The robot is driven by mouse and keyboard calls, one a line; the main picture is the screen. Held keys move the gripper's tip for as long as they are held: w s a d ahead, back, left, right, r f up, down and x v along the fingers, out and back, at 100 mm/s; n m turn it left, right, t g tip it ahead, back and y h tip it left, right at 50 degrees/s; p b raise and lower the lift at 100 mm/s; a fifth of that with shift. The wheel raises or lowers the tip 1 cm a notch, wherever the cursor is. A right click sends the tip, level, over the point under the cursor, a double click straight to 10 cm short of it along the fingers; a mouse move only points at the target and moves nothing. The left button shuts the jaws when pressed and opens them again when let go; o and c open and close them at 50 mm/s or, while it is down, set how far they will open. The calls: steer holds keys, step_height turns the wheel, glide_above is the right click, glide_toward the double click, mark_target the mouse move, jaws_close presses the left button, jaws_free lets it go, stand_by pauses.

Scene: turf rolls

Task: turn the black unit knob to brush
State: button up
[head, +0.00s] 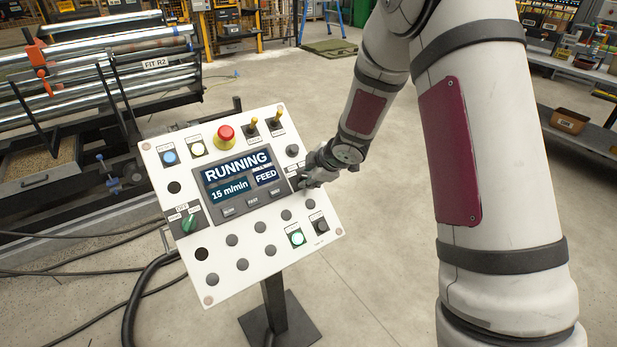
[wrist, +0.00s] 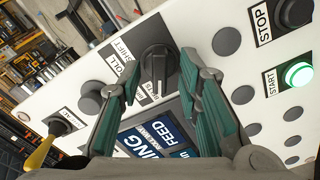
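The black unit knob (wrist: 155,72) sits on the white control panel (wrist: 220,15), with a raised grip bar across its face. Labels beside it read "SHIFT" and "ROLL"; another is partly covered, and no "brush" label is readable. My gripper (wrist: 158,66) is open, with one teal finger on each side of the knob. I cannot tell whether the fingers touch it. In the head view my gripper (head: 308,178) is at the panel's right edge and hides most of the knob. The screen (head: 238,178) reads "RUNNING", "15 m/min" and "FEED".
A red emergency button (head: 225,134), yellow-tipped toggles (head: 277,122), a green knob (head: 188,222) and a lit green start button (head: 297,238) share the panel. A black stop button (head: 321,226) is near the lower right. A roller machine (head: 110,70) stands behind left.

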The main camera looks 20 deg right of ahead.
steer(key=shift+w+a+f, duration=0.1)
steer(key=shift+w+f, duration=0.05)
jaws_close()
stand_by(0.4)
steer(key=m+p, duration=0.2)
steer(key=m, duration=0.1)
steer(key=shift+m, duration=0.3)
steer(key=shift+m+p, duration=0.7)
steer(key=shift+m, duration=1.3)
